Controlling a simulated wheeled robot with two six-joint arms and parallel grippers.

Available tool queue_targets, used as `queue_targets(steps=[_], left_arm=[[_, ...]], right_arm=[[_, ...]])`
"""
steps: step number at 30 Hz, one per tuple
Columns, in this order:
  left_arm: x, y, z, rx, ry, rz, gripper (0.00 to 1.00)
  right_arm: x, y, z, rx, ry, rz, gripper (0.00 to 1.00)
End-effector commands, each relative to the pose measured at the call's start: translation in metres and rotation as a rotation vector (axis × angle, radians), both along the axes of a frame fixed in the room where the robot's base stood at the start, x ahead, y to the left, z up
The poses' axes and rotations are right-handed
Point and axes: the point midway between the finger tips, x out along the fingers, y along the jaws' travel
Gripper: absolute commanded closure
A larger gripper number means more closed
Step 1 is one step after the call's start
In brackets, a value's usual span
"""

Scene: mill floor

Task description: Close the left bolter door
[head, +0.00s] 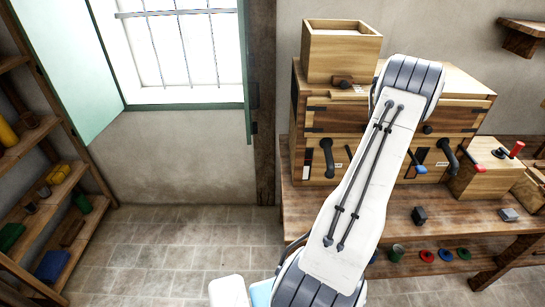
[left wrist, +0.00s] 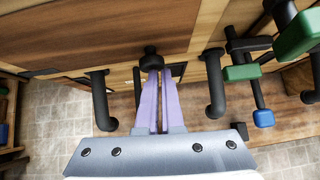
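The bolter (head: 340,118) is a wooden cabinet on a bench. Its left door (head: 342,118) has dark hinges at its left side; my arm hides its right part, so I cannot tell there whether it stands ajar. In the left wrist view the purple fingers of my left gripper (left wrist: 157,72) are close together, a thin gap between them. Their tips are at a black knob (left wrist: 151,61) on the wooden door panel (left wrist: 110,35); I cannot tell whether they touch it. In the head view my arm hides that gripper. My right gripper is not in view.
Black spouts hang below the doors, one at the left (head: 327,158). A wooden hopper (head: 341,52) stands on top. A red-handled box (head: 487,172) is at the right. Small dark blocks lie on the bench (head: 455,215). Shelves (head: 40,205) stand far left; the floor (head: 170,240) between is clear.

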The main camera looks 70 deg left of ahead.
Motion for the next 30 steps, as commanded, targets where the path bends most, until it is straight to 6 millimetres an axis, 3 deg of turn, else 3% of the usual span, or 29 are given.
queue_targets(steps=[14, 22, 24, 30], left_arm=[[0.0, 0.002, 0.005, 0.012, -0.008, -0.002, 1.0], [-0.014, -0.03, -0.003, 0.006, -0.006, 0.009, 1.0], [-0.016, -0.042, 0.016, 0.009, -0.008, 0.011, 1.0], [-0.024, -0.074, 0.048, 0.005, -0.006, 0.011, 1.0]], right_arm=[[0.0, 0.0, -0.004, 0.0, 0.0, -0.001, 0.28], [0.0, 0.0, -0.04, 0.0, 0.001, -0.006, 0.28], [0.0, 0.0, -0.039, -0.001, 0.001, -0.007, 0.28], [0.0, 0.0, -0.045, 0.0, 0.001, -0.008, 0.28]])
